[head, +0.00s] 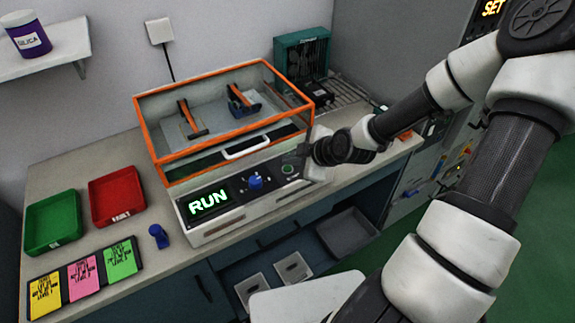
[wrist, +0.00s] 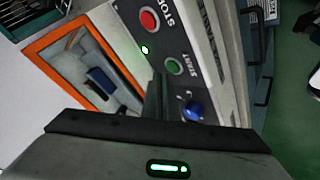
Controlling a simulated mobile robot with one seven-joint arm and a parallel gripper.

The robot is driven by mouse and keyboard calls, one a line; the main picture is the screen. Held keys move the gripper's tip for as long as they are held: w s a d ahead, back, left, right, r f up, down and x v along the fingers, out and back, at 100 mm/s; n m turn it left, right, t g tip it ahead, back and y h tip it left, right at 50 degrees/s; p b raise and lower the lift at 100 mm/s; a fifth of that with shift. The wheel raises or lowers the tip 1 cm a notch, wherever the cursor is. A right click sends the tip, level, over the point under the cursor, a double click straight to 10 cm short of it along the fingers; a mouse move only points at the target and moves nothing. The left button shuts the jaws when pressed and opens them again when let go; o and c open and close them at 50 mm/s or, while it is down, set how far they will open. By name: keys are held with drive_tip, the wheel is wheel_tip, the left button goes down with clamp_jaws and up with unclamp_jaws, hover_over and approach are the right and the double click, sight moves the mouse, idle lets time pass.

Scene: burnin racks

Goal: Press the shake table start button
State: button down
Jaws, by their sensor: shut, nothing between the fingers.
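The shake table (head: 215,229) stands on the bench, with an orange-framed clear enclosure on top. Its display (head: 208,203) reads RUN in green. The green start button (wrist: 174,67), labelled START, sits on the front panel between the red stop button (wrist: 149,19) and a blue knob (wrist: 192,110). A small green lamp (wrist: 145,49) is lit near it. My gripper (head: 301,158) is shut and empty at the right end of the panel. In the wrist view its fingers (wrist: 157,84) are beside the start button, which stays visible; I see no clear contact.
Green (head: 53,222) and red (head: 117,195) trays, colored cards (head: 83,275) and a small blue object (head: 158,236) lie on the bench to the left. A teal rack (head: 302,55) stands behind the enclosure.

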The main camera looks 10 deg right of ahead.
drive_tip(key=shift+r, duration=0.1)
wheel_tip(320, 180, up, 5)
drive_tip(key=p, duration=0.4)
idle(0.3)
idle(0.7)
drive_tip(key=s+d+r+m+g+h, duration=0.1)
drive_tip(key=s+d+r+m+h, duration=0.25)
drive_tip(key=s+r, duration=0.2)
drive_tip(key=s+d+r+m+g+h, duration=0.2)
drive_tip(key=s+r+m+h, duration=0.15)
drive_tip(key=r, duration=0.35)
drive_tip(key=s+a+r+m+y, duration=0.1)
drive_tip(key=s+a+r+m, duration=0.2)
drive_tip(key=s+r, duration=0.3)
drive_tip(key=s+a+r+m+y, duration=0.1)
drive_tip(key=s+a+r+m, duration=0.2)
drive_tip(key=s+r+m, duration=0.2)
drive_tip(key=s+r+p, duration=0.1)
drive_tip(key=s+r, duration=0.1)
drive_tip(key=s, duration=0.2)
drive_tip(key=shift+r+t, duration=0.2)
drive_tip(key=shift+t, duration=0.1)
